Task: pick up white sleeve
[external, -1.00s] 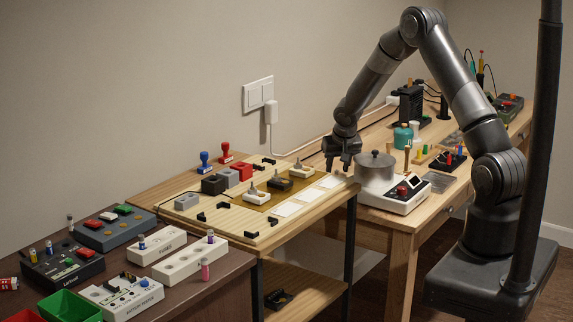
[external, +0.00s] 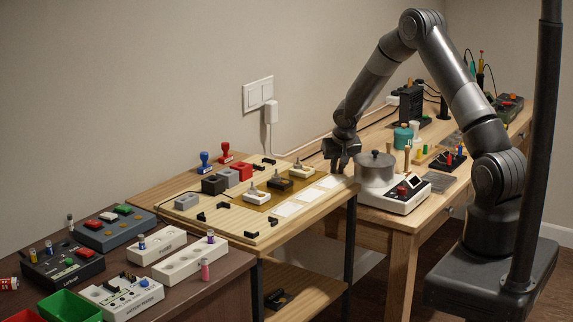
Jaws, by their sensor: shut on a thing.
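My gripper (external: 343,163) points down at the right end of the wooden workbench, just left of the steel pot (external: 375,168). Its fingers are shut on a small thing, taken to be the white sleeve. The fingers hide nearly all of it, and its colour and shape cannot be made out at this size. I cannot tell whether it still touches the surface below.
The pot sits on a white device (external: 397,197) close to the right of my gripper. White pads (external: 288,209) and small blocks, including a dark one (external: 279,185), lie on the board to the left. A teal jar (external: 403,138) stands behind.

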